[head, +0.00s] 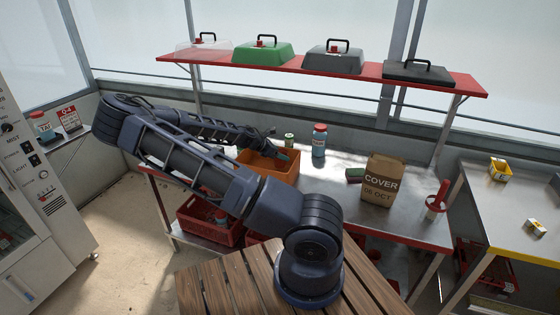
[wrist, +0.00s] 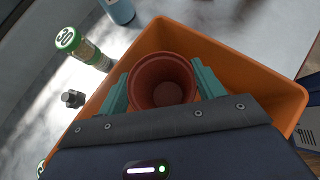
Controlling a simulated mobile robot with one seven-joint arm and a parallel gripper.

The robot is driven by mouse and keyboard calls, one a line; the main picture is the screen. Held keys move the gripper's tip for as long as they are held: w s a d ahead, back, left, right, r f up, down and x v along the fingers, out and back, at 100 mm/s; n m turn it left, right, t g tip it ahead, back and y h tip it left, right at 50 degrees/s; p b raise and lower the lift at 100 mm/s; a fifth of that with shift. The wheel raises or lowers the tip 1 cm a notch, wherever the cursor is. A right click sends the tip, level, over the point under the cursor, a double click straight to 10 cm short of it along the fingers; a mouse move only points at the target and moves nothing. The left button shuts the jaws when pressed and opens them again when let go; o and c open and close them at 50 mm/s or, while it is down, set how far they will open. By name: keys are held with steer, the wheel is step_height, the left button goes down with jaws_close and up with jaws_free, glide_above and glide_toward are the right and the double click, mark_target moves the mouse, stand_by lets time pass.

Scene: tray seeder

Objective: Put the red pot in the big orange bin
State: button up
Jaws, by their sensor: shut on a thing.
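The red pot (wrist: 162,82) shows in the wrist view, upright with its open mouth toward the camera. My gripper (wrist: 163,88) is shut on it, with one teal finger on each side. The big orange bin (wrist: 262,82) surrounds the pot in this view. The pot is over or inside the bin; I cannot tell how high it is above the floor of the bin. In the head view, the orange bin (head: 284,175) stands on the metal table, and my gripper (head: 282,156) is at its opening. The pot is not clearly visible there.
A green-capped jar (wrist: 80,46) and a blue bottle (head: 319,140) stand close to the bin. A brown paper bag (head: 382,181) and a red-handled tool in a pot (head: 437,203) are farther right. A red shelf (head: 340,70) with several lids hangs above. Red crates sit below.

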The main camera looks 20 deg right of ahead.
steer(key=shift+f, duration=1.8)
steer(key=o, duration=0.8)
steer(key=shift+c, duration=0.2)
steer(key=v, duration=1.2)
steer(key=shift+r, duration=0.1)
